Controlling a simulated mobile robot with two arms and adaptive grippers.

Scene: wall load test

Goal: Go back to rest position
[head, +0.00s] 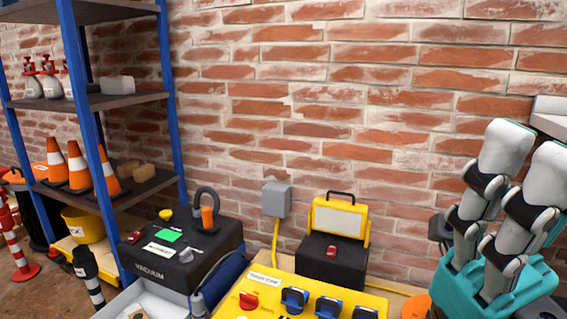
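The task names no object of the place. Neither of my grippers can be made out in the head view. At the right edge, two jointed white, black and grey pieces (485,195) stand side by side, tilted, in or behind a teal container (458,292). I cannot tell whether they are things of the place. A black box marked VACUUM (205,242), with a green label and a curved grey handle, stands left of centre. A yellow panel (262,283) with a red knob and several blue and black sockets is at the bottom centre.
A blue-framed shelf (135,102) at the left holds orange cones (78,166) and red-topped bottles (50,80). A yellow work light (340,215) stands on a black case before the brick wall (330,110). A grey wall box (276,199) has a yellow conduit. A striped post (90,275) stands lower left.

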